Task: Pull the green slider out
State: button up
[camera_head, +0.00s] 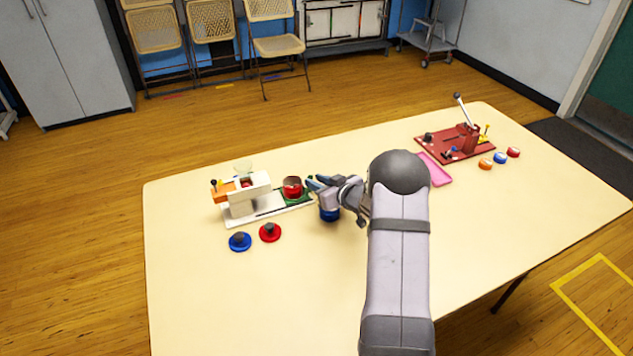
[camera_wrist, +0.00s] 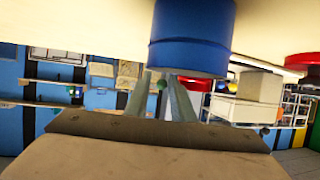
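The green slider (camera_head: 306,197) sits at the right end of the white press-like device (camera_head: 240,210), with a red cup (camera_head: 292,188) on it. My gripper (camera_head: 314,183) is just to the right of the slider and cup, pointing left. In the wrist view the two fingers (camera_wrist: 161,88) stand apart, and a small green knob (camera_wrist: 162,84) shows between their tips. I cannot tell whether the fingers touch it. The gripper looks open.
A blue jar (camera_head: 329,214) stands close below my gripper; it looms large in the wrist view (camera_wrist: 190,38). Blue (camera_head: 240,242) and red (camera_head: 270,233) knobbed discs lie in front of the device. A red board (camera_head: 455,146) and pink tray (camera_head: 436,170) are at the right.

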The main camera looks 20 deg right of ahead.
jog(key=shift+v, duration=3.55)
jog(key=shift+r, duration=0.1)
jog(key=shift+a+r, duration=0.1)
jog(key=shift+r, duration=0.15)
jog(key=s+a+r+g+h+p, duration=0.1)
jog(key=s+a+r+g+p, duration=0.2)
jog(key=s+a, duration=0.3)
jog(key=s+a+r+m+g+p, duration=0.1)
jog(key=s+a+r+g+p, duration=0.2)
jog(key=s, duration=1.3)
jog(key=s+a+r+m+g+h+p, duration=0.1)
jog(key=s+a+r+g+p, duration=0.2)
jog(key=s+a+g, duration=0.4)
jog(key=s+a+p, duration=0.1)
jog(key=s, duration=0.3)
jog(key=shift+a+r+h, duration=0.3)
jog(key=shift+a, duration=0.05)
